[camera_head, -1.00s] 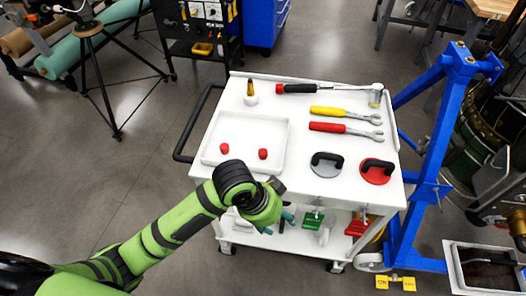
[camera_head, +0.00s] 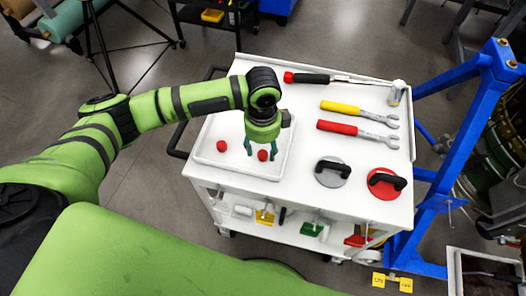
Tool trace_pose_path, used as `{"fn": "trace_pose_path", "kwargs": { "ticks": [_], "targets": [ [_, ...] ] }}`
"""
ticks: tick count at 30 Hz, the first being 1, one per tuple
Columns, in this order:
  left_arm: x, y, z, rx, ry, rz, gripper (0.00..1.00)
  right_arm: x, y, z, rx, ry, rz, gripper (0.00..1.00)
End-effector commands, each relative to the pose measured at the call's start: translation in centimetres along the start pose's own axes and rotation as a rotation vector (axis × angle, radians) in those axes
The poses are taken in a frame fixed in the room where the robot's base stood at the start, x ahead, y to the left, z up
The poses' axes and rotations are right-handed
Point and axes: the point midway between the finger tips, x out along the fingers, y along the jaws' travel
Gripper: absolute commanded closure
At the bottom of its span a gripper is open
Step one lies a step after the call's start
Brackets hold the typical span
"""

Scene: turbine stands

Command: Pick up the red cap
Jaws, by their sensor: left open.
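Two small red caps lie in a white shallow tray (camera_head: 236,167) on the cart top. One red cap (camera_head: 221,146) is on the left side of the tray. The other red cap (camera_head: 263,155) is to its right, below my left gripper. My left gripper (camera_head: 261,154) points down over the tray, with its teal fingers apart on either side of the right cap. I cannot tell whether the fingers touch it. My right gripper is not in view.
On the white cart (camera_head: 300,190) are a hammer (camera_head: 335,78), a yellow-handled wrench (camera_head: 360,112), a red-handled wrench (camera_head: 358,132), a grey suction cup (camera_head: 331,172) and a red suction cup (camera_head: 386,183). A blue frame (camera_head: 450,150) stands at the right.

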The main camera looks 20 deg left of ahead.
Motion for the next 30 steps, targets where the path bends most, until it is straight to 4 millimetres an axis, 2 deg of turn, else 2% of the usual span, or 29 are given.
{"fn": "trace_pose_path", "kwargs": {
  "ticks": [1,3,5,10,14,18,19,25,30],
  "targets": [
    [0.6,0.1,0.1,-0.002,-0.002,0.003,0.46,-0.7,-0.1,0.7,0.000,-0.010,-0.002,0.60],
    [1.8,0.1,0.1,0.000,-0.001,0.003,0.46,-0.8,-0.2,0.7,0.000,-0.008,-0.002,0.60],
    [2.4,0.1,0.1,0.000,-0.001,0.000,0.46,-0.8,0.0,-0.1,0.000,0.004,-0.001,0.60],
    [3.2,0.1,0.1,0.001,0.000,-0.002,0.46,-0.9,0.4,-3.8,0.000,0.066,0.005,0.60],
    [3.2,0.0,0.1,0.001,0.000,-0.002,0.46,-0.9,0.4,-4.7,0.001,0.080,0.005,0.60],
    [3.1,0.0,0.1,0.001,0.000,-0.002,0.83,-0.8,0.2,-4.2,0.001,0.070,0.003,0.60],
    [3.1,0.0,0.1,0.001,0.000,-0.002,0.89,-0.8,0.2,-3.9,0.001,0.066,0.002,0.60],
    [3.1,0.0,0.1,0.001,0.000,-0.002,0.90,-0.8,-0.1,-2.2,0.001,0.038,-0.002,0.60],
    [3.1,0.0,0.1,0.001,0.001,-0.003,0.90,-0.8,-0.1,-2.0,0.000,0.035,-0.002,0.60]
  ]
}}
